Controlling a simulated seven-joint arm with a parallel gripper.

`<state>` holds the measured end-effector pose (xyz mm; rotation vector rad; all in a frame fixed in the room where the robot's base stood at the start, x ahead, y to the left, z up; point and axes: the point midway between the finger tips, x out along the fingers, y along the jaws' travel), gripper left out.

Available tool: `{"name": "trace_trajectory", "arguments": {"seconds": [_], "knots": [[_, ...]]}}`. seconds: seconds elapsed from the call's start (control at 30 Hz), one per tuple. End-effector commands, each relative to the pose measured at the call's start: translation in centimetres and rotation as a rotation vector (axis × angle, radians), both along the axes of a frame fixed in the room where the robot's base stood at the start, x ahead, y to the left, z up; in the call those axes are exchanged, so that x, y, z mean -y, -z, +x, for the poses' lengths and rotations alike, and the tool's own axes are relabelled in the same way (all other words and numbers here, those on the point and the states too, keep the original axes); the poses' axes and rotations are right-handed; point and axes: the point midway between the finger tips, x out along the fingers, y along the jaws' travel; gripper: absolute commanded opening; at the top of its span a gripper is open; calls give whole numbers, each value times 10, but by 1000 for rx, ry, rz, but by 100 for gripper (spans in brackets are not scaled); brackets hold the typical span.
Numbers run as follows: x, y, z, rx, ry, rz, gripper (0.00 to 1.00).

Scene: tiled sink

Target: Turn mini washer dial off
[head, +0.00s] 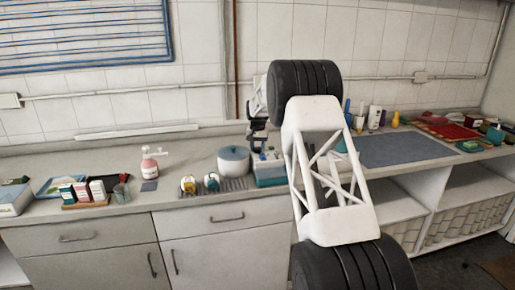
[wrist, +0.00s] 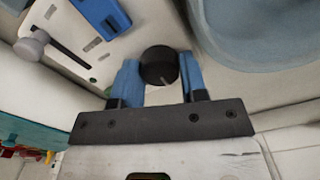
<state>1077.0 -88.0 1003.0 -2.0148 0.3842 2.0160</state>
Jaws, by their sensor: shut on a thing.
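In the wrist view, a round black dial (wrist: 158,63) with a pale pointer mark stands on a white panel (wrist: 68,32), which looks like the mini washer's control face. My gripper (wrist: 159,76) has its two blue fingers on either side of the dial, shut on it. In the head view, my gripper's dark end (head: 259,138) is at the back of the counter, above a blue-grey box (head: 270,175). My own arm hides much of that area, and the dial cannot be made out there.
The wrist view shows a grey knob (wrist: 30,46), a blue block (wrist: 102,16) and a pale-blue rounded surface (wrist: 262,30) close by. In the head view, a lidded pot (head: 234,161) stands left of the box.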

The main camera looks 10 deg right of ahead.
Motion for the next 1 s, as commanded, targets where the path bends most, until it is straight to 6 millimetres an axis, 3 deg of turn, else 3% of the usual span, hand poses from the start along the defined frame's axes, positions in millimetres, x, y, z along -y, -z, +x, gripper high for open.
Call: {"name": "trace_trajectory", "arguments": {"seconds": [0.1, 0.13, 0.2, 0.63, 1.0], "knots": [[0, -1, 0, 1, 0, 0, 16], [0, -1, 0, 1, 0, 0, 44], [0, -1, 0, 1, 0, 0, 50], [0, -7, 0, 1, 1, 0, 50], [0, -48, 0, 3, 1, 0, 50]]}}
